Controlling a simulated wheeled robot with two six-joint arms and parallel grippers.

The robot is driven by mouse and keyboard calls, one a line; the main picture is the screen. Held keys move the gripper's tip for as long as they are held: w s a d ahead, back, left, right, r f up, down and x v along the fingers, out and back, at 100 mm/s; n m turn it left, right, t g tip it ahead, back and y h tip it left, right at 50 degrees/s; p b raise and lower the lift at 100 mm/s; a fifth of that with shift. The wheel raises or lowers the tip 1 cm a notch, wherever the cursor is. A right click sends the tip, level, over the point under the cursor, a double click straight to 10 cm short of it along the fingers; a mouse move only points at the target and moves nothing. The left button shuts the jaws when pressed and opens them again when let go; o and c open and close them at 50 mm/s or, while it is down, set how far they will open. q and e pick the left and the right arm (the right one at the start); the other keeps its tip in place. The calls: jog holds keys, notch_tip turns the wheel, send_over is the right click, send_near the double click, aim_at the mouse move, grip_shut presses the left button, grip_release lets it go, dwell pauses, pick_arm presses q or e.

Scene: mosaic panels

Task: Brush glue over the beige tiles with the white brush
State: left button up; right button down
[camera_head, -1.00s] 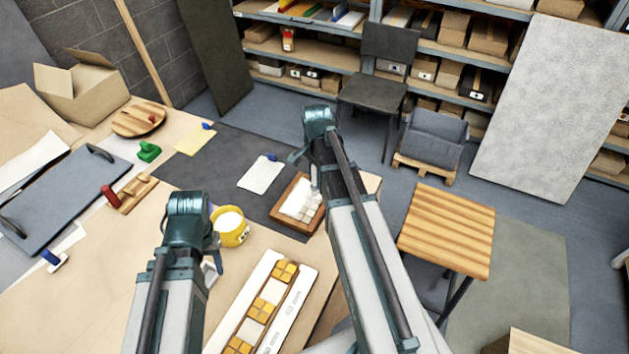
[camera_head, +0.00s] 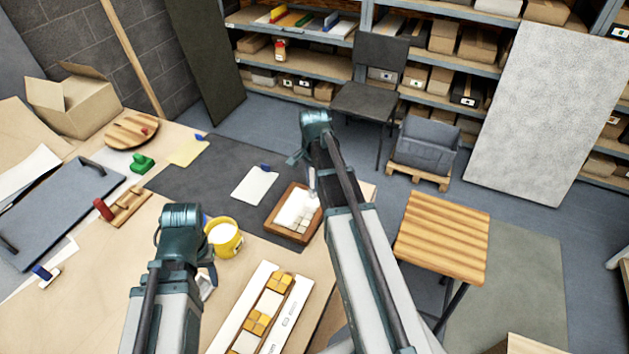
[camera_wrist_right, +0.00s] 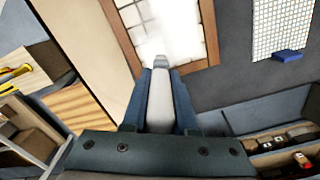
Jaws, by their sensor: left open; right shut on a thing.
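My right gripper (camera_wrist_right: 161,88) is shut on the white brush (camera_wrist_right: 160,104), which points down into the wood-framed panel. The brush also shows in the head view (camera_head: 312,183), at the panel's upper right part. The panel's wooden frame (camera_head: 271,223) lies on a dark mat. A white, glue-like area (camera_head: 297,209) covers much of its inside; beige tiles (camera_head: 286,233) show along its near edge. The tile under the brush tip is hard to make out. My left gripper (camera_head: 209,272) is open and empty near the yellow pot (camera_head: 228,244) of white stuff, mostly hidden by my left arm.
A white tray (camera_head: 234,324) with yellow and pale tiles lies in front. A perforated white sheet with a blue clip (camera_head: 254,187) lies beside the panel. A wooden side table (camera_head: 443,235) stands to the right. A blue-grey board (camera_head: 55,215) and a red-handled tool (camera_head: 104,209) lie left.

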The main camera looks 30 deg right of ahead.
jog(key=shift+s+a, duration=1)
jog(key=shift+a, duration=0.15)
jog(key=shift+s+a, duration=1)
jog(key=shift+a, duration=0.3)
jog(key=shift+s+a, duration=1.05)
jog(key=shift+a, duration=0.25)
jog(key=shift+s, duration=0.1)
pick_arm(q)
jog(key=shift+f, duration=0.1)
pick_arm(e)
jog(key=shift+s+a, duration=1.05)
jog(key=shift+a, duration=0.25)
